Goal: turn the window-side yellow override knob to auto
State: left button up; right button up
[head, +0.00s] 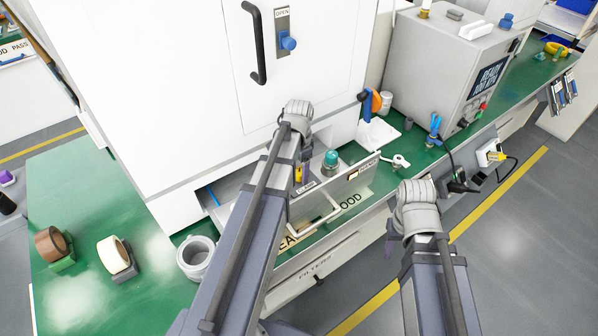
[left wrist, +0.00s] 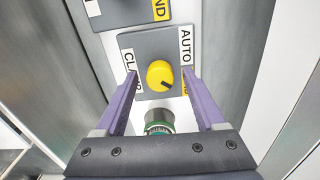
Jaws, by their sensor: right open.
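The yellow override knob (left wrist: 160,75) sits on a grey plate (left wrist: 150,46) in the left wrist view. A white label on the plate's right reads AUTO, and a label on its left is partly hidden. A dark mark on the knob points to the lower right, away from the AUTO label. My left gripper (left wrist: 161,73) is open, its purple fingers on either side of the knob with small gaps. In the head view my left arm largely hides this spot. My right gripper (head: 391,238) shows only as a purple sliver beside its wrist, away from the knob.
A green-topped round button (head: 331,160) stands close by the left gripper. A white press cabinet (head: 180,80) rises behind. A grey control box (head: 440,65) stands at right.

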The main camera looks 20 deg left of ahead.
pick_arm(q)
grip_shut()
dwell(0.4)
jog(key=shift+n, duration=0.3)
jog(key=n, duration=0.7)
jog(key=shift+n, duration=0.3)
jog(key=n, duration=0.4)
jog(key=shift+n, duration=2)
